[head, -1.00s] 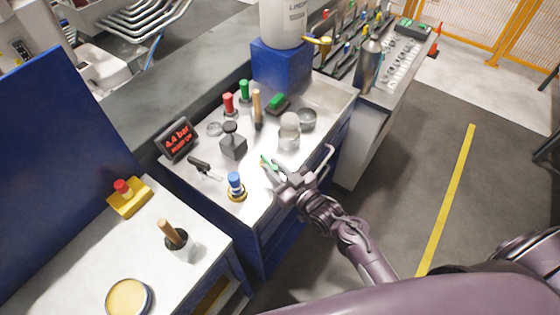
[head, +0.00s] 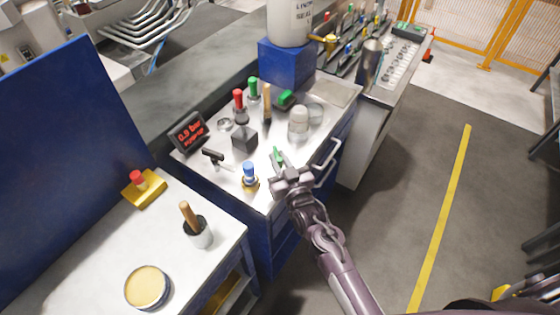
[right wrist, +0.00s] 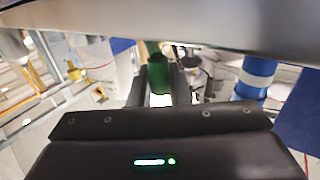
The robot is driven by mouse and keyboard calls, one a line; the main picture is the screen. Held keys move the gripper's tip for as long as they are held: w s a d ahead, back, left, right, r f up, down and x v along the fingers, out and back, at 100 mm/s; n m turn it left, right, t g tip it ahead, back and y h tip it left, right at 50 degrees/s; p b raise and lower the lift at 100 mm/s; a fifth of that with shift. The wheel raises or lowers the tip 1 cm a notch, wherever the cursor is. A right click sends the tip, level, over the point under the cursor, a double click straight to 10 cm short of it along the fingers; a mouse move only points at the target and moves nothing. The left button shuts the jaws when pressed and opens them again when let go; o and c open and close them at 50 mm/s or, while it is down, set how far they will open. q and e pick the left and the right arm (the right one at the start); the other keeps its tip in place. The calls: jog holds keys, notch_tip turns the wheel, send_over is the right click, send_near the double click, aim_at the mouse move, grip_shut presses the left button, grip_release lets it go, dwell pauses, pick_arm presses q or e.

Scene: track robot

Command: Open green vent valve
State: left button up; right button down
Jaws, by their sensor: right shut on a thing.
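The green vent valve handle (head: 277,156) is near the front edge of the steel-topped bench, right of a blue-topped fitting (head: 250,177). My right gripper (head: 283,168) reaches in from the lower right and is shut on the green handle, hiding its lower part. In the right wrist view the green handle (right wrist: 158,73) stands between the fingers. A small display (head: 188,132) at the bench's left reads about 0.9 bar in red. My left gripper is out of view.
Close by on the bench are a black lever (head: 213,156), a grey block (head: 244,138), a domed metal cup (head: 298,122), and red (head: 239,100) and green (head: 253,88) handled tools. A lower table (head: 170,235) is at left. Open floor lies at right.

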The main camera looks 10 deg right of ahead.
jog(key=shift+r, duration=0.1)
jog(key=c, duration=1.4)
grip_release()
jog(key=shift+a, duration=0.1)
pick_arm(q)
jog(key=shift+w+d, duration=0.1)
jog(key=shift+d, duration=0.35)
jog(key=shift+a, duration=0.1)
pick_arm(e)
jog(key=shift+s+f, duration=0.2)
jog(key=shift+s, duration=0.15)
pick_arm(q)
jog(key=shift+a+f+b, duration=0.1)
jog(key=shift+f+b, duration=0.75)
jog(key=shift+b, duration=0.05)
pick_arm(e)
jog(key=s+d, duration=0.1)
jog(key=s, duration=0.6)
jog(key=shift+d+r, duration=0.15)
jog(key=shift+d, duration=0.15)
